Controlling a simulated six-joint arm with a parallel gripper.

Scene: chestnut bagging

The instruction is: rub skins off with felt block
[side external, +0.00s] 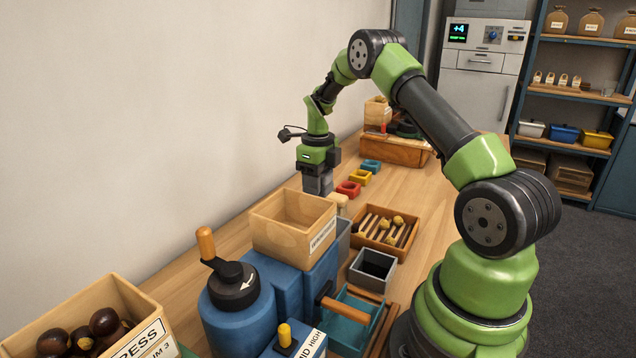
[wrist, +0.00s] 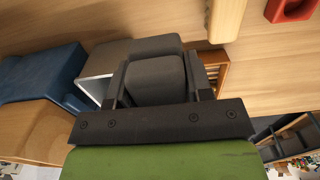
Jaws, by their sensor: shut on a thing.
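My gripper (side external: 318,186) points down beyond the wooden hopper box, over the bench. It is shut on a dark grey block, which looks like the felt block; in the wrist view the block (wrist: 156,78) sits between the two fingers. The block's underside is hidden in both views. A slatted wooden tray (side external: 413,237) with several pale yellowish chestnuts lies to the right and nearer the side camera, apart from the gripper. Part of a slatted wooden edge, likely this tray (wrist: 216,58), shows behind the right finger in the wrist view.
A labelled wooden hopper box (side external: 280,236) tops a blue machine (side external: 240,310). A dark square bin (side external: 372,271) stands before the tray. Red (side external: 348,189), yellow (side external: 360,178) and teal (side external: 371,166) cups stand behind. A crate (side external: 100,298) holds brown chestnuts.

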